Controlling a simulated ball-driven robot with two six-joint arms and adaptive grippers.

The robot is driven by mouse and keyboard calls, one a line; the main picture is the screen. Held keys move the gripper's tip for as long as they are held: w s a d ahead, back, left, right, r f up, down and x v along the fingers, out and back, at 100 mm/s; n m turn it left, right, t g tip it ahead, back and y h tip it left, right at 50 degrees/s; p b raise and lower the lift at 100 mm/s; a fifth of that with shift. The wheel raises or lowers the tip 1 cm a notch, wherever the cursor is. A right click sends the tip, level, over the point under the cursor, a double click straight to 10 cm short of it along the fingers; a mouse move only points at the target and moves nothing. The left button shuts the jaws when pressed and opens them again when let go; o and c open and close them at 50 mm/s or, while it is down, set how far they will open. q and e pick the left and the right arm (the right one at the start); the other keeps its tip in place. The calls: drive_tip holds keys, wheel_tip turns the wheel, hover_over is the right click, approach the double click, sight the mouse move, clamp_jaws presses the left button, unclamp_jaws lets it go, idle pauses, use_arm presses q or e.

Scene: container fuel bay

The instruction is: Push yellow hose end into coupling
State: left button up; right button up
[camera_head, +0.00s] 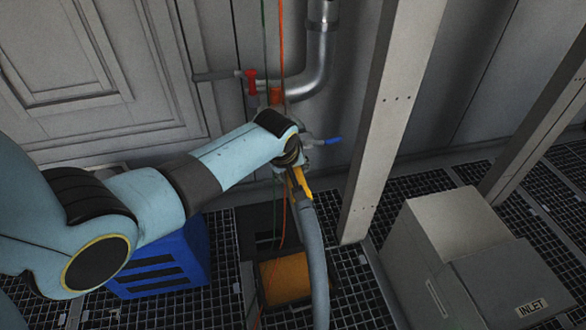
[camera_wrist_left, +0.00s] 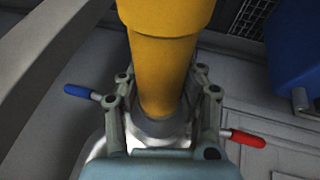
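The yellow hose end (camera_head: 301,184) hangs below my left gripper (camera_head: 294,164) in the head view, with a grey hose (camera_head: 312,240) running down from it. In the left wrist view the yellow hose end (camera_wrist_left: 162,65) lies between the two fingers of my left gripper (camera_wrist_left: 163,88), which appear closed on its sides. Its narrow end meets a grey metal ring, seemingly the coupling (camera_wrist_left: 165,128); how deep it sits I cannot tell. My gripper hides this joint in the head view. My right gripper is in neither view.
A blue-tipped lever (camera_head: 330,141) and a red valve handle (camera_head: 251,80) are near the gripper. A metal pipe (camera_head: 310,75) runs down the wall. A grey post (camera_head: 385,120) stands right of the arm. A blue crate (camera_head: 165,265) and grey INLET box (camera_head: 510,280) stand on the grating.

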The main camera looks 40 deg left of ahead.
use_arm(q)
clamp_jaws()
drive_tip(key=shift+w+a+r, duration=0.35)
drive_tip(key=shift+w, duration=0.15)
idle(0.4)
drive_tip(key=shift+o, duration=0.8)
unclamp_jaws()
drive_tip(key=o, duration=0.5)
drive_tip(key=shift+f, duration=0.15)
drive_tip(key=shift+c, duration=0.2)
drive_tip(key=shift+o, duration=0.5)
drive_tip(key=shift+s+f, duration=0.1)
drive_tip(key=shift+s, duration=0.1)
drive_tip(key=v, duration=1.2)
